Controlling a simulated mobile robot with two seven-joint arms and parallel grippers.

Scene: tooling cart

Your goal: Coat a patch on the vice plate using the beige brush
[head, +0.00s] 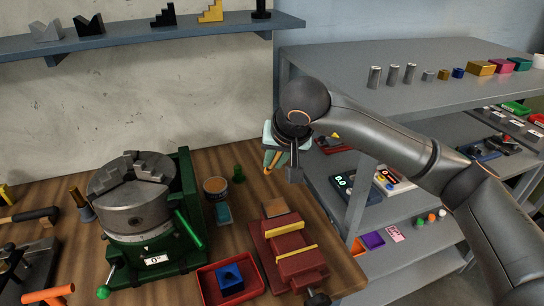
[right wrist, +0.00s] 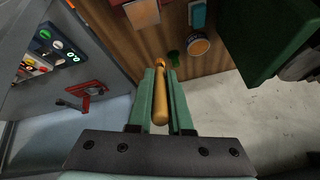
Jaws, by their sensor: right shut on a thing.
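My right gripper (head: 269,165) is in the air past the far right corner of the bench. Its green fingers, also in the right wrist view (right wrist: 162,98), are shut on the beige brush (right wrist: 160,108), whose tan handle lies between them. I cannot make out bristles. The red vice (head: 264,247) with yellow strips stands at the bench's right side. A brown plate (head: 275,207) is at its far end, probably the vice plate; it also shows in the right wrist view (right wrist: 142,13). The brush is apart from it. My left gripper is not in view.
A red tray (head: 205,283) holds a blue block. A grey shelf rack (head: 345,215) stands close on the right.

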